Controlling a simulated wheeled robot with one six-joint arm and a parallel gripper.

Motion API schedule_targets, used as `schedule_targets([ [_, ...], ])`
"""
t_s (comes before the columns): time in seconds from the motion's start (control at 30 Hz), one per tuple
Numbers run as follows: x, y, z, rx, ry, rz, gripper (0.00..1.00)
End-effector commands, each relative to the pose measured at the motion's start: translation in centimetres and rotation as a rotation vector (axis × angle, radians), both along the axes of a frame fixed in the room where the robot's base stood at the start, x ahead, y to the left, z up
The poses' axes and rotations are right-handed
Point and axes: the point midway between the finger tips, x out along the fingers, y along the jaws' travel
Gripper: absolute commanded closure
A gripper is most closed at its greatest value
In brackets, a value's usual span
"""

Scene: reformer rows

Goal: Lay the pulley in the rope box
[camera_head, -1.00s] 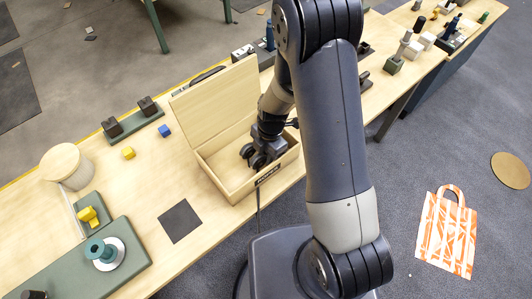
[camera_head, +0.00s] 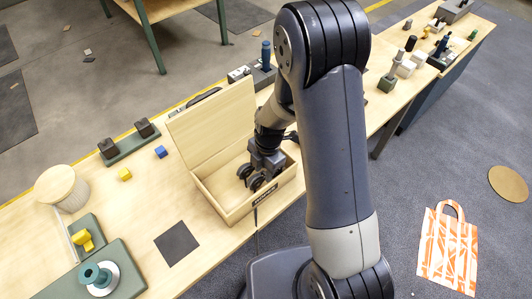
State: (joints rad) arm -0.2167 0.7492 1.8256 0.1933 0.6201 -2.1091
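The rope box, an open pale wooden box (camera_head: 226,208) with a dark label on its front, stands on the bench with its lid (camera_head: 212,122) raised. My gripper (camera_head: 257,176) points down inside the box. Two dark round wheel-like parts, which look like the pulley (camera_head: 245,171), show at the gripper's tip, low in the box. I cannot tell whether they rest on the box floor, or whether the fingers are closed on them. The gripper body and box front hide the contact.
A dark square mat (camera_head: 176,243) lies left of the box. A blue block (camera_head: 161,152), a yellow block (camera_head: 124,174) and a green rack (camera_head: 130,145) are beyond it. A teal spool (camera_head: 96,274) stands front left. An orange-striped bag (camera_head: 447,247) lies on the floor.

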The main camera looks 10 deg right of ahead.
Motion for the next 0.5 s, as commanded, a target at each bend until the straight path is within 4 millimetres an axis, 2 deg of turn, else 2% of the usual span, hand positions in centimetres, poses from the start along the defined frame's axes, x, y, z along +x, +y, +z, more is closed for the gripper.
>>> schedule_targets([
  [0.3, 0.5, -0.6, 5.7, 0.001, -0.005, 0.0, 0.66],
  [0.5, 0.7, -0.8, 8.3, 0.001, -0.003, -0.001, 0.66],
])
